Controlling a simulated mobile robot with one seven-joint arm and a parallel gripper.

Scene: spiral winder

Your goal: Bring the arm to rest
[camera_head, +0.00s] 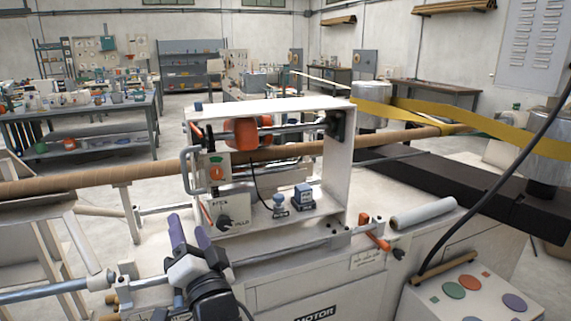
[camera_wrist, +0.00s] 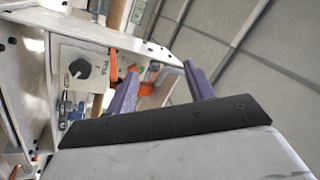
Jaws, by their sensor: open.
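My gripper (camera_head: 189,234) is in the lower middle of the head view, with two purple fingers pointing up and standing apart. It is open, with nothing between the fingers. It is in front of the white box frame of the winder (camera_head: 337,180), near its left side. The wrist view shows the two purple fingers (camera_wrist: 160,90) spread apart, with the machine's control panel and dark knob (camera_wrist: 84,69) to their left. Behind the fingers is an orange part (camera_wrist: 150,78), partly hidden.
A long brown tube (camera_head: 80,179) runs across the winder through the white frame. A grey handle (camera_head: 186,170) juts out near my gripper. A metal rod with an orange clamp (camera_head: 376,241) lies to the right. A button panel (camera_head: 470,292) stands at lower right, with a black cable above it.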

